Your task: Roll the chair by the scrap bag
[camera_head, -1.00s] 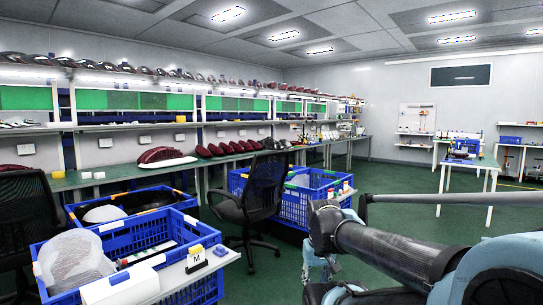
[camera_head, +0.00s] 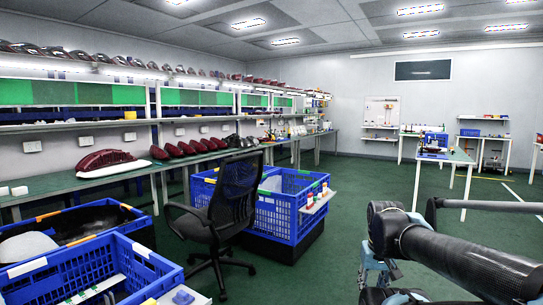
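A black mesh-back office chair (camera_head: 236,190) stands on wheels on the green floor, left of the middle, beside a blue crate. Its back and seat show, with an armrest towards the left. No scrap bag shows clearly; a white rounded thing (camera_head: 27,247) lies in a blue crate at the left edge, and I cannot tell what it is. My gripper (camera_head: 377,272) is low in the view, right of the chair and apart from it, under my dark arm link. Its fingertips are too hidden to tell open or shut.
Blue crates (camera_head: 282,218) stand right behind the chair, and another blue crate (camera_head: 90,268) is at the lower left. A long bench (camera_head: 80,182) with red tail lamps runs along the left wall. Green floor (camera_head: 300,275) is open between chair and gripper.

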